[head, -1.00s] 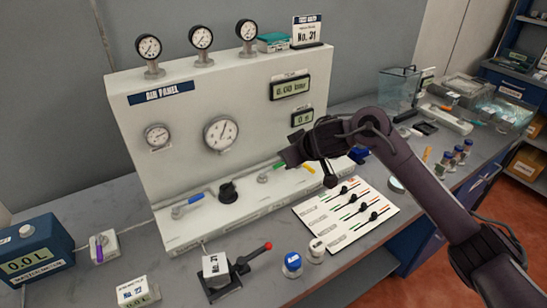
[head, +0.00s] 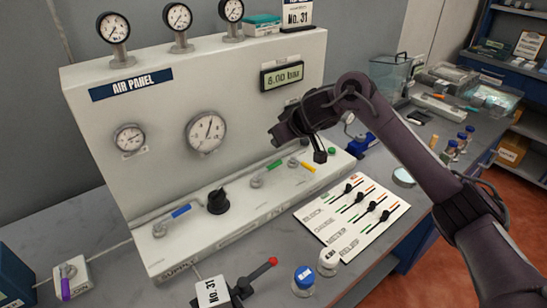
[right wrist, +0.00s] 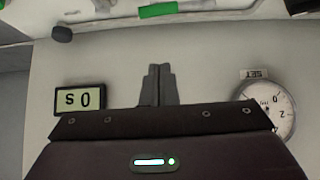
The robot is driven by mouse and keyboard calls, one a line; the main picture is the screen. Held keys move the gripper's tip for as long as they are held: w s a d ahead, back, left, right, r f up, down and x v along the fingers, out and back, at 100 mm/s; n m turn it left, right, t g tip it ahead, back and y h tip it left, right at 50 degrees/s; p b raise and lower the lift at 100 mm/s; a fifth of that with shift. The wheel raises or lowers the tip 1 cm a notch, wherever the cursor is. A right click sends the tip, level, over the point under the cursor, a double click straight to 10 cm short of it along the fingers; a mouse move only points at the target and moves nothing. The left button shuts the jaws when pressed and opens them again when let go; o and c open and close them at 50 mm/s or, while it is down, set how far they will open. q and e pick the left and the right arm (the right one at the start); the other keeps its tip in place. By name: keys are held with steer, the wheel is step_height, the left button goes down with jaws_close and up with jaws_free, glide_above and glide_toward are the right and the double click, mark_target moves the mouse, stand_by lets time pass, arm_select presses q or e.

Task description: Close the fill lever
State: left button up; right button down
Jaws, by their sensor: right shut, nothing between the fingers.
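The air panel (head: 150,185) has a row of levers along its foot. A blue-handled lever (head: 181,211) is at the left. A green-handled lever (head: 274,165) and a yellow-handled lever (head: 301,165) are to the right of a black knob (head: 217,201). I cannot read which one is labelled fill. My right gripper (head: 277,133) is shut and empty, in front of the panel and above the green lever in the picture. In the right wrist view its closed fingers (right wrist: 157,86) show against the panel, apart from a green handle (right wrist: 158,10) at the top edge. My left gripper is not in view.
Gauges and a display (head: 283,77) are on the panel. A white card with black sliders (head: 352,215), a blue-capped jar (head: 304,279) and a red-knobbed lever device (head: 243,285) stand in front. My right arm crosses over the right side of the bench.

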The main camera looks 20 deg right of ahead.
mark_target(268, 168)
steer(key=x, duration=0.4)
steer(key=shift+w+a+f+p, duration=0.1)
steer(key=shift+w+f+p, duration=0.15)
steer(key=shift+f+p, duration=0.05)
steer(key=x, duration=0.4)
steer(key=shift+s+p, duration=0.15)
steer(key=shift+p, duration=0.3)
steer(key=shift+s+d+f+p, duration=0.15)
steer(key=shift+s+d+p, duration=0.15)
steer(key=shift+s, duration=0.3)
steer(key=shift+s+d+f+p, duration=0.1)
steer(key=shift+s+d+p, duration=0.2)
steer(key=shift+s, duration=0.35)
steer(key=shift+s+d+f, duration=0.1)
steer(key=shift+s+f, duration=0.1)
steer(key=shift+s, duration=0.2)
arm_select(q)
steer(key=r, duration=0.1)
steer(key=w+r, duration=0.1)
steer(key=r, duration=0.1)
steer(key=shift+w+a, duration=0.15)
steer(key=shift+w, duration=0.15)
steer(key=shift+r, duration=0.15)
